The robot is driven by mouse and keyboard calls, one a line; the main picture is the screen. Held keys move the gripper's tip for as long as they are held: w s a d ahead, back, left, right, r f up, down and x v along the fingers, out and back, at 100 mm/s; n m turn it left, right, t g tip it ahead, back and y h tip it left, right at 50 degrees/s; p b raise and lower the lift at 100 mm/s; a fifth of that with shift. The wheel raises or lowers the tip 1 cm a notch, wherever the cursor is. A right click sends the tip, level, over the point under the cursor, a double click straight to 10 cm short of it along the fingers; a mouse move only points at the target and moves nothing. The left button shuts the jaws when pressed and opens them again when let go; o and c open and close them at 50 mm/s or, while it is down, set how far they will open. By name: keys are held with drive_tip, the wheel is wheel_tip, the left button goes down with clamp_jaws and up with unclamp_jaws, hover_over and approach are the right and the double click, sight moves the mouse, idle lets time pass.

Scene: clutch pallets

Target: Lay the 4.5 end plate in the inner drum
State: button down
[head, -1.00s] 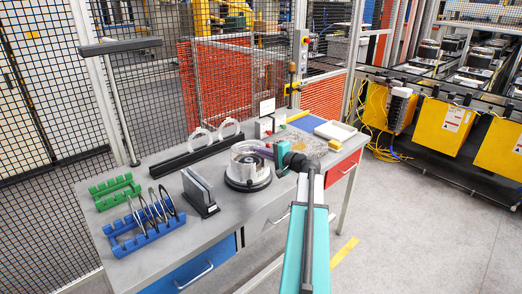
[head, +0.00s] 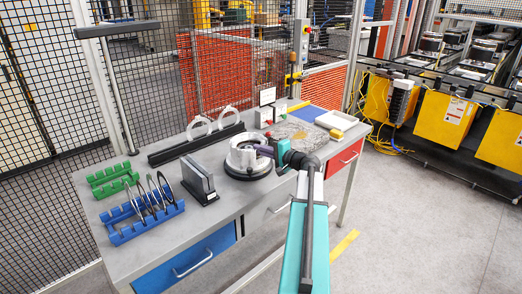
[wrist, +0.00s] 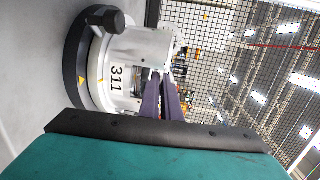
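The drum (head: 244,163) is a pale, round housing on a black base near the middle of the bench. In the wrist view the drum (wrist: 118,72) carries the number 311 and a black knob. My gripper (head: 258,149) reaches in from the right with its dark purple fingers at the drum's upper part. In the wrist view the fingers (wrist: 160,76) lie close together beside the drum wall. Whether anything thin is between them is hidden. Several thin round plates (head: 157,194) stand upright in a blue rack (head: 149,228). I cannot read a 4.5 marking on any of them.
A green rack (head: 109,184) stands behind the blue one. A grey slotted holder (head: 203,184) is left of the drum. A white tray (head: 338,119) lies at right. The front bench strip is clear.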

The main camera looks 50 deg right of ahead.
drive_tip(key=shift+f, duration=0.25)
drive_tip(key=c, duration=1.9)
unclamp_jaws()
drive_tip(key=shift+f, duration=0.1)
drive_tip(key=shift+s, duration=0.1)
drive_tip(key=s, duration=0.2)
drive_tip(key=s+b, duration=0.1)
drive_tip(key=s, duration=0.1)
drive_tip(key=s+r, duration=0.1)
drive_tip(key=shift+s, duration=0.4)
drive_tip(key=shift+r, duration=0.15)
